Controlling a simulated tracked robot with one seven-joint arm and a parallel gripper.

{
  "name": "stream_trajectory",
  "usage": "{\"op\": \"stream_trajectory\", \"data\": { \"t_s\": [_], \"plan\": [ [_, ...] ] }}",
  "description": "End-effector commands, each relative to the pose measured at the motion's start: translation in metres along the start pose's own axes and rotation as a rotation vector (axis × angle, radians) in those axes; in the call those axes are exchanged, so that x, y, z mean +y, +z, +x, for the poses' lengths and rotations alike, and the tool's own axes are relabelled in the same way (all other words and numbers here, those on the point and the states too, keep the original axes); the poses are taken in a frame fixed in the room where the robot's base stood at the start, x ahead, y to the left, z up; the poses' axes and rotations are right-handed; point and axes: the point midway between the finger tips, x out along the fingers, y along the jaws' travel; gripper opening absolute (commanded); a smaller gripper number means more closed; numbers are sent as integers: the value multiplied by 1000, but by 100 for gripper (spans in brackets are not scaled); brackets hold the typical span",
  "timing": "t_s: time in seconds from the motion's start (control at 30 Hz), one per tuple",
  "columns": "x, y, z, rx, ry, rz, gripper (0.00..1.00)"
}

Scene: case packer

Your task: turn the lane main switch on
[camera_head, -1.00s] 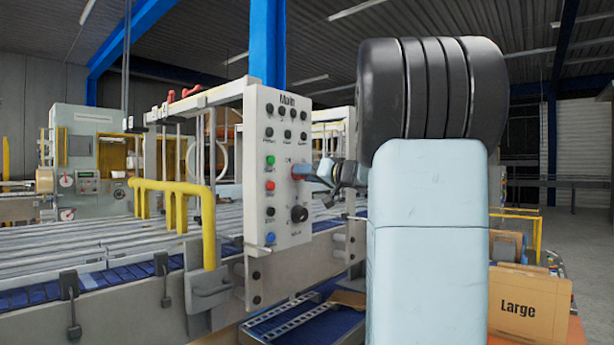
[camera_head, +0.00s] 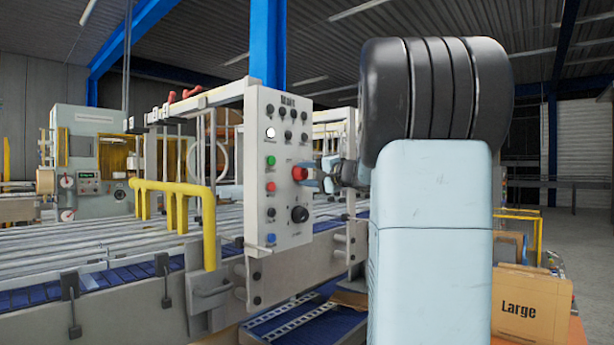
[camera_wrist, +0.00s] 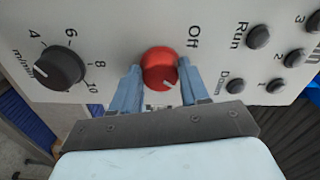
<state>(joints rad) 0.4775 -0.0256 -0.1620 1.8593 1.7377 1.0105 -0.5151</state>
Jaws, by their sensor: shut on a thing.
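The lane main switch (camera_head: 299,173) is a red rotary knob on the grey control panel (camera_head: 285,222). In the wrist view the red knob (camera_wrist: 160,62) sits between the two blue fingers of my gripper (camera_wrist: 160,78), one on each side. My gripper is shut on it, though finger contact is hard to see. A small white mark on the knob points to the lower right, away from the "Off" label (camera_wrist: 193,37). The other label is not visible. In the head view my gripper (camera_head: 313,180) reaches the knob from the right.
A black speed dial (camera_wrist: 60,67) is near the switch, with buttons marked Run (camera_wrist: 258,36) and Down (camera_wrist: 236,86) on its other side. A white lamp (camera_head: 270,133) glows on the panel. A yellow rail (camera_head: 170,188) stands left of the panel. A roller conveyor (camera_head: 80,240) runs behind.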

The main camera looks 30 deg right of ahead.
Motion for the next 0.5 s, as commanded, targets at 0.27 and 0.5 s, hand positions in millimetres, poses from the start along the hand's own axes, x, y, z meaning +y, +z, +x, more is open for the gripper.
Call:
{"op": "stream_trajectory", "data": {
  "t_s": [0.27,0.5],
  "plan": [
    [2,-1,0,2,4,152,14],
    [3,-1,0,3,5,210,14]
  ]
}}
